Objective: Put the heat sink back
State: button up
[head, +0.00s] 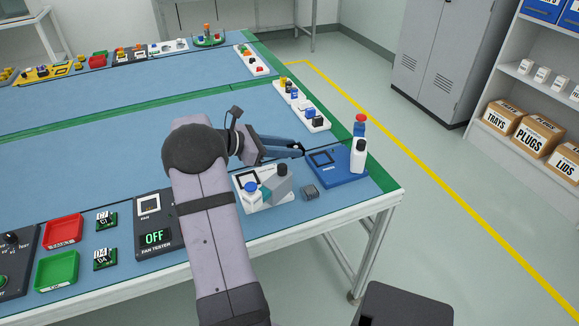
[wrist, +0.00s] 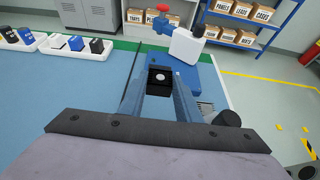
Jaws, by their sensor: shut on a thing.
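My gripper (head: 301,150) is low beside the left edge of the blue station (head: 345,177). Its fingers are shut on a small black block (wrist: 160,79) with a pale round spot on it. The lower side of that block is hidden.
The white station (head: 262,207) with blue and black knobs stands close in front of my gripper. A white tray (head: 314,122) of small parts lies behind. Open table extends left.

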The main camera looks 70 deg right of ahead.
jog(key=shift+f, duration=3.25)
jog(key=shift+f, duration=0.1)
jog(key=o, duration=1.1)
jog(key=shift+o, duration=0.2)
jog(key=shift+w+a+r, duration=0.1)
jog(key=shift+r, duration=0.1)
jog(key=v, duration=1.1)
jog(key=shift+w+a+r+b, duration=0.1)
jog(key=shift+b, duration=0.2)
jog(key=shift+w+a, duration=0.1)
jog(key=shift+a, duration=0.05)
jog(key=shift+r, duration=0.1)
